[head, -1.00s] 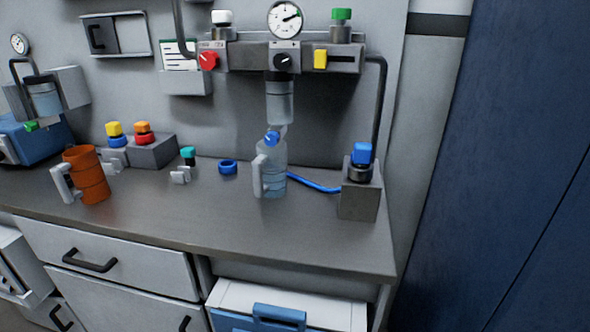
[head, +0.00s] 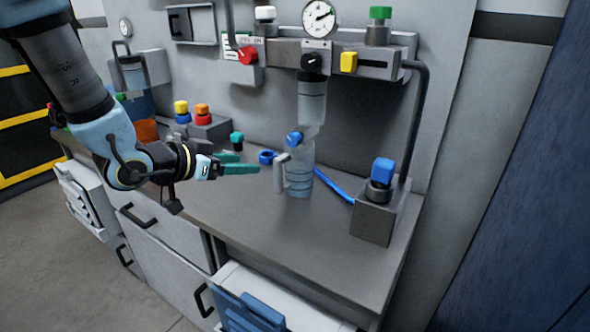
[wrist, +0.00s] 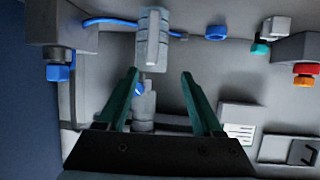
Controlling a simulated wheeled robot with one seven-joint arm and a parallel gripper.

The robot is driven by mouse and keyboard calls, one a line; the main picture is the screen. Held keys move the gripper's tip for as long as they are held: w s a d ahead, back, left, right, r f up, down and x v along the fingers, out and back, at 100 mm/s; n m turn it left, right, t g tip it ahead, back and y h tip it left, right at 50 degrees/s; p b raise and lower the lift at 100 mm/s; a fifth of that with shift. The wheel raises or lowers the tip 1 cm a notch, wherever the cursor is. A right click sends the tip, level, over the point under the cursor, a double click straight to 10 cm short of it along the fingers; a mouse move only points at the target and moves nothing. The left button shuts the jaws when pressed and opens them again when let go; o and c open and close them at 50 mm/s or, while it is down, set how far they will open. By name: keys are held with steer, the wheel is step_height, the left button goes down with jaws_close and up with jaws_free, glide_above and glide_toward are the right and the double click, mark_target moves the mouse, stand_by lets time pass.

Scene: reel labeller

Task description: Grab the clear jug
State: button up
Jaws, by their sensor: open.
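The clear jug (head: 300,175) stands upright on the grey counter, with a pale handle on its left side. It is below a clear filter bowl (head: 312,103) with a blue tap (head: 294,138) at the jug's top. My gripper (head: 250,163) is open and empty, with green fingers pointing at the jug from the left, a short gap away from the handle. In the wrist view the jug (wrist: 152,45) appears beyond and between my fingertips (wrist: 160,72), handle side facing me.
A grey block with a blue knob (head: 382,172) stands right of the jug, with a blue hose (head: 334,187) running towards the jug. A blue ring (head: 267,157) lies behind my fingers. An orange mug (head: 146,130) is partly hidden by my arm. The counter's front is clear.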

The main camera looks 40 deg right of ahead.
mark_target(275, 159)
steer(key=shift+m+g, duration=0.3)
steer(key=shift+g, duration=0.1)
steer(key=d, duration=0.2)
steer(key=s+d+f, duration=0.1)
steer(key=d+p, duration=0.1)
steer(key=d, duration=0.1)
steer(key=shift+s+d+f, duration=0.15)
steer(key=shift+d, duration=0.2)
steer(key=x, duration=0.1)
steer(key=p+x, duration=0.1)
steer(key=x, duration=0.1)
steer(key=p+x, duration=0.1)
steer(key=shift+w+d, duration=0.35)
steer(key=shift+d, duration=0.15)
steer(key=shift+d+f, duration=0.15)
steer(key=shift+d, duration=0.2)
jaws_close()
steer(key=shift+h, duration=0.3)
